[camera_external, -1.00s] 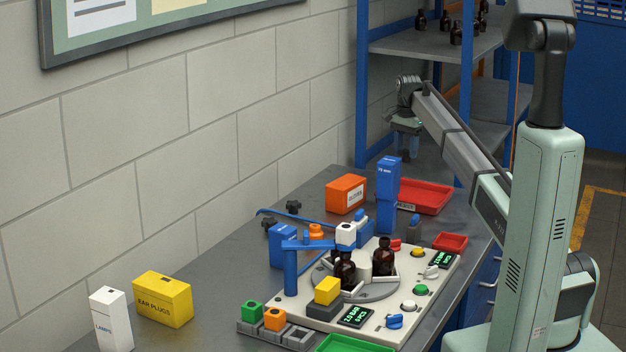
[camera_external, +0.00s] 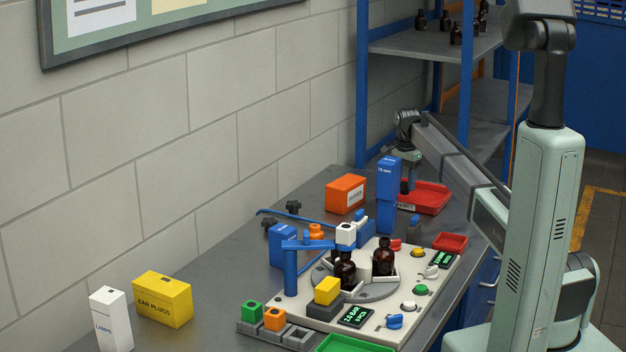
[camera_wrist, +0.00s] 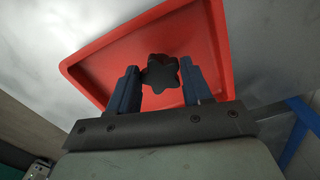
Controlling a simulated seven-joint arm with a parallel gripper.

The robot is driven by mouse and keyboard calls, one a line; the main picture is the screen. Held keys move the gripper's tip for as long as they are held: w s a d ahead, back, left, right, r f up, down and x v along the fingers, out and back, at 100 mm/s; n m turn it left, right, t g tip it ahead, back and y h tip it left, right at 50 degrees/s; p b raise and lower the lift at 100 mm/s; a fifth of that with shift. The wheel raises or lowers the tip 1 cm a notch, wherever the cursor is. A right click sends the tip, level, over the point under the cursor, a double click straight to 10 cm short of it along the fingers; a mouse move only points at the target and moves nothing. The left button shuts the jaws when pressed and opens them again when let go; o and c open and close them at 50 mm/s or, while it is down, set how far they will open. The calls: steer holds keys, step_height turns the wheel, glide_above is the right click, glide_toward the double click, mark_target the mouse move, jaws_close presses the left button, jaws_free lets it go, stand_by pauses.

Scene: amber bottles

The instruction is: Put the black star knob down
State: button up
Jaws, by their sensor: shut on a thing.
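The black star knob (camera_wrist: 161,74) is between the two dark blue fingers of my gripper (camera_wrist: 159,68) in the wrist view. My gripper is shut on it. Behind the knob in that view is the red tray (camera_wrist: 105,55), so the knob is over the tray's floor; I cannot tell whether it touches it. In the external view the red tray (camera_external: 430,199) stands at the back right of the bench. My gripper is low at the tray's left part there, largely hidden behind a tall blue block (camera_external: 388,180).
An orange box (camera_external: 345,194) stands left of the blue block. Two other black knobs (camera_external: 293,207) lie left of it. A white station with amber bottles (camera_external: 384,257) fills the front, with a smaller red tray (camera_external: 450,242) beside it. Shelving rises behind.

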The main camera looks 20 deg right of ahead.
mark_target(404, 184)
steer(key=shift+f, duration=1.1)
steer(key=shift+f, duration=0.15)
steer(key=o, duration=1)
step_height(404, 184, up, 12)
steer(key=shift+r, duration=0.15)
steer(key=shift+o, duration=0.4)
